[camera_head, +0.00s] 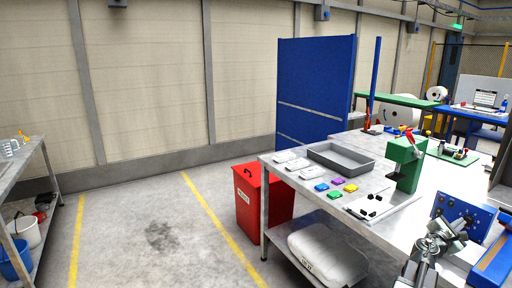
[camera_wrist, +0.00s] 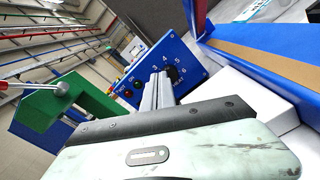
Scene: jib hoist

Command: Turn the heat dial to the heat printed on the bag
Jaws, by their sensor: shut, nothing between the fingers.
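The heat dial is a black knob (camera_wrist: 173,73) on a blue control panel (camera_wrist: 143,84) with white numbers around it; 3, 4, 5 and 6 can be made out. My gripper (camera_wrist: 161,78) is shut and empty, its tips just in front of the knob and partly covering it. I cannot tell whether they touch it or where the knob points. In the head view the blue panel (camera_head: 458,211) stands at the table's right, with my gripper (camera_head: 442,230) in front of it. I cannot make out a bag with a readable heat print.
A blue-framed unit with a tan strip (camera_wrist: 270,63) lies right of the panel. A green press (camera_head: 405,163) with a red-knobbed lever stands left. A grey tray (camera_head: 340,157), white packets (camera_head: 291,162) and coloured squares (camera_head: 335,194) lie farther back. A red bin (camera_head: 246,210) stands beside the table.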

